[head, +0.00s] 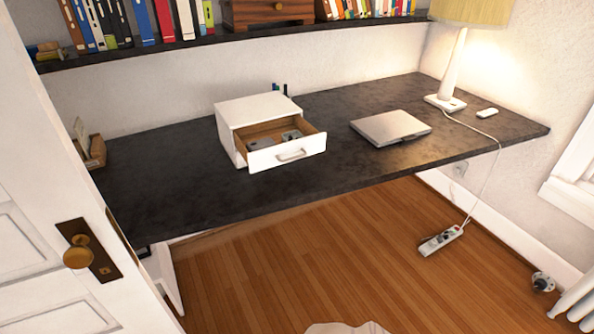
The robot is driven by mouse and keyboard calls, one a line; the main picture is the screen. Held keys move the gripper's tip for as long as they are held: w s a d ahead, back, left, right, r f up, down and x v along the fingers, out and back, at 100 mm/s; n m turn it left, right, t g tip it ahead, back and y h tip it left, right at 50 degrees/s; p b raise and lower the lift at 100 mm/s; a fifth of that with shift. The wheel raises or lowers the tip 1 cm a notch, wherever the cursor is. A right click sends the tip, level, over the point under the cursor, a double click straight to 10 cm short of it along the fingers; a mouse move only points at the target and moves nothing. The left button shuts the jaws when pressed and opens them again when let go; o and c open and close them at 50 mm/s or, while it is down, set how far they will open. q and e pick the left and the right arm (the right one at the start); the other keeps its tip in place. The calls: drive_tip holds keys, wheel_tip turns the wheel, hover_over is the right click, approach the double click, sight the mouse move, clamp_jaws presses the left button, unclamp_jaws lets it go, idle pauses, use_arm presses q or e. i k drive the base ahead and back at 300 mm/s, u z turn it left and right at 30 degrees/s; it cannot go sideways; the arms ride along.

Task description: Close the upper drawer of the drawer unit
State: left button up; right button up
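The small white drawer unit (258,108) stands on the dark desk, left of its middle. Its drawer (288,152) is pulled out toward the front right, with a white front and a metal handle (291,155). The drawer's brown wooden inside shows, with small grey objects (291,135) in it. The drawer front hides the unit's face below, so I cannot tell whether another drawer lies under it. Neither of my grippers is in view.
A closed grey laptop (390,128) lies right of the unit on the dark desk (190,195). A lamp (452,70) stands at the far right. A white door (60,190) fills the left side. A power strip (440,241) lies on the otherwise mostly clear wooden floor (330,255).

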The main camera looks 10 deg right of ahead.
sight(314, 142)
drive_tip(key=z, duration=0.6)
drive_tip(key=i, duration=1.4)
drive_tip(key=u, duration=0.5)
